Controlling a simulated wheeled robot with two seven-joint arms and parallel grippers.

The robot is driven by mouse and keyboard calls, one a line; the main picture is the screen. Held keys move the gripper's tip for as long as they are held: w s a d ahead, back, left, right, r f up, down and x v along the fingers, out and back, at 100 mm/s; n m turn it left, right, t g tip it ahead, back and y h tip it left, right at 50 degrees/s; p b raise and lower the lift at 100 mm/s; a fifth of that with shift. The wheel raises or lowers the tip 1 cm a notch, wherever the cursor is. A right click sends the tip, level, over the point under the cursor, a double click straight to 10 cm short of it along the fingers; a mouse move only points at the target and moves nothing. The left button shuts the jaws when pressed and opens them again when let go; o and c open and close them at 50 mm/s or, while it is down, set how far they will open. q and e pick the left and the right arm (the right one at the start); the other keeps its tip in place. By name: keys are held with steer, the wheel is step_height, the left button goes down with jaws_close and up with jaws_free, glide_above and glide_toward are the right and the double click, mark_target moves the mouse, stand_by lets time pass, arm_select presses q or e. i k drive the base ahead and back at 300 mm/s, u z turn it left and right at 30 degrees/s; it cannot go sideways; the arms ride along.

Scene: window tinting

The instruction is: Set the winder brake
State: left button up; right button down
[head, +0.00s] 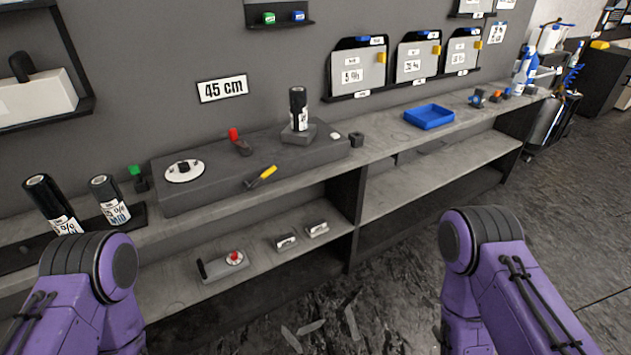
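A long dark grey unit (225,180), which looks like the winder, lies on the bench under the "45 cm" sign. It carries a white round dial (184,172) with a dark knob at its left end, a red-topped lever (238,142) behind its middle, and a yellow-and-black handle (261,177) at its front edge. A dark film roll (298,108) with a white label stands upright on a block at its right. I cannot tell which part is the brake. Both my purple arms show at the bottom, but neither gripper is in view.
Rolls stand at the left by a green-topped piece (137,178). A blue tray (429,117) sits to the right on the bench. The lower shelf holds a small grey device with a red knob (223,265) and two small boxes. The bench between winder and tray is mostly clear.

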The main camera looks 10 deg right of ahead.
mark_target(272, 168)
steer(key=z, duration=0.25)
steer(key=i, duration=0.85)
steer(key=u, duration=1.05)
